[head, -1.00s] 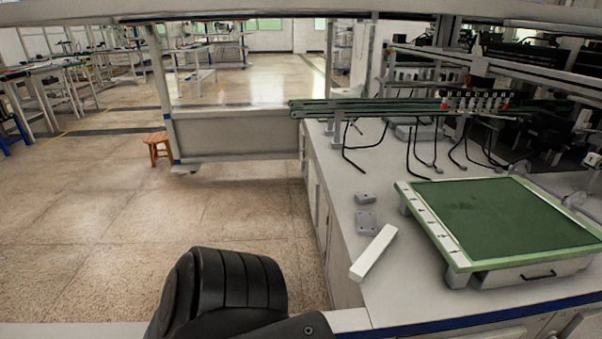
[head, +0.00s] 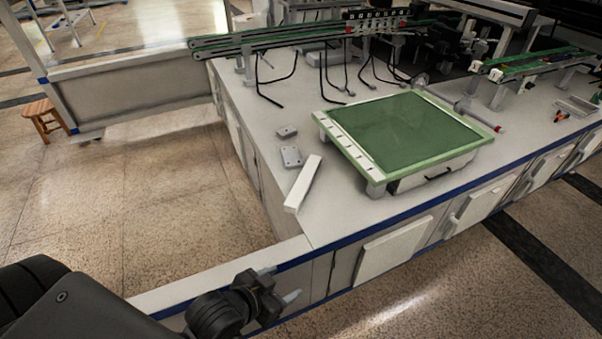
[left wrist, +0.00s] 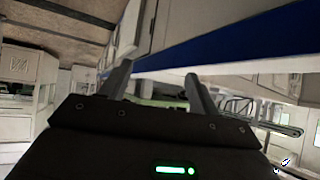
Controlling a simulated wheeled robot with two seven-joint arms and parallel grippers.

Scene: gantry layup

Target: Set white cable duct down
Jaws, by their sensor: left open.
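The white cable duct (head: 303,184) is a long white bar lying on the grey bench top, near its left front corner. Nothing holds it. My left gripper (head: 279,284) is in front of the bench's blue front edge, below and apart from the duct, with its fingers spread and empty. In the left wrist view its two fingers (left wrist: 157,84) stand apart with nothing between them, close to the blue edge strip (left wrist: 220,45). My right gripper is not in view.
A green-topped platform (head: 328,125) stands right of the duct. Two small grey blocks, one a plate (head: 291,157), lie behind the duct. A green rail (head: 270,38) on legs runs along the back. The bench's front edge and a low ledge (head: 180,292) lie near my arm.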

